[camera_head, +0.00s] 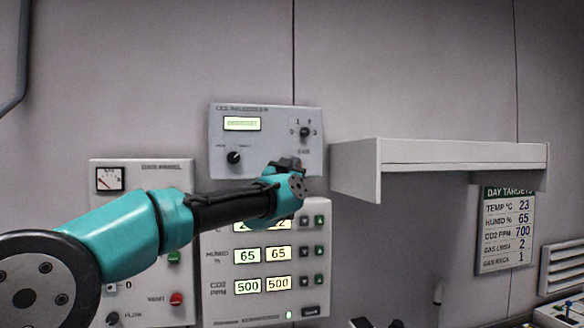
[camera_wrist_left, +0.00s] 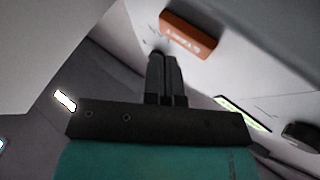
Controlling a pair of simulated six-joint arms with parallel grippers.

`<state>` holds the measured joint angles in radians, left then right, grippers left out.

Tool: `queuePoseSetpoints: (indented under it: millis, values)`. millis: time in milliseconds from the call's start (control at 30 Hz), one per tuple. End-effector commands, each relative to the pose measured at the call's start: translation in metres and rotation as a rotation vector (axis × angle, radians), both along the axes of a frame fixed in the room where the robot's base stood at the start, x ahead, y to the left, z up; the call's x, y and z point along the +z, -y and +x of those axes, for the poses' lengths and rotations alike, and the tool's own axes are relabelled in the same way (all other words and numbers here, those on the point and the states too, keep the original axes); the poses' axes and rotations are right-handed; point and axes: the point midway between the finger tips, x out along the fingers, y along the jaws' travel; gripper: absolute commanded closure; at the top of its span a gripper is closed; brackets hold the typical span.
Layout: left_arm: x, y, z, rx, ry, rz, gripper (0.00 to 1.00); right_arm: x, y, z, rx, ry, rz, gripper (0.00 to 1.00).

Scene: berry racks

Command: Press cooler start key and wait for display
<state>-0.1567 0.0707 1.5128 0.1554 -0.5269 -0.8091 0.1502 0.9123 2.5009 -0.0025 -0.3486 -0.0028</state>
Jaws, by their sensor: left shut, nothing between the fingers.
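The upper wall panel (camera_head: 268,113) has a lit green display (camera_head: 241,123), whose text is too small to read. My left gripper (camera_head: 287,165) is in front of this panel's lower right part and hides what lies behind it. In the left wrist view, my left gripper (camera_wrist_left: 161,58) is shut and empty, with its tips close to an orange-red key (camera_wrist_left: 188,35) that seems to be marked START. The tips look just beside the key's left end; I cannot tell whether they touch anything. The green display (camera_wrist_left: 243,113) also shows there. My right gripper is not in view.
A black knob (camera_head: 234,157) and a selector (camera_head: 305,132) are on the upper panel. A grey shelf (camera_head: 440,153) juts out right of my gripper. A lower panel (camera_head: 315,265) with lit readouts is partly behind my arm. A targets board (camera_head: 507,228) hangs at the right.

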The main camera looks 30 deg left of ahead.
Motion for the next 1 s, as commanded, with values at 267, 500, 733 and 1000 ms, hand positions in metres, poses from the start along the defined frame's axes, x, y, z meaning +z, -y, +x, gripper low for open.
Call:
queuePoseSetpoints:
  millis: [267,500,733,1000]
  values:
    - [0.0,0.004,-0.004,-0.001,0.001,0.001,1.0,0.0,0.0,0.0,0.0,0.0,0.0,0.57]
    - [0.0,0.017,-0.017,-0.002,0.001,-0.001,1.0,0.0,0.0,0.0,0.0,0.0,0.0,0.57]
    - [0.001,0.03,-0.03,-0.002,0.001,-0.001,1.0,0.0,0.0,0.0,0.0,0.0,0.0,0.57]
    - [0.0,0.035,-0.036,0.0,0.0,0.0,1.0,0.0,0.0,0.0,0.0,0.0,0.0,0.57]
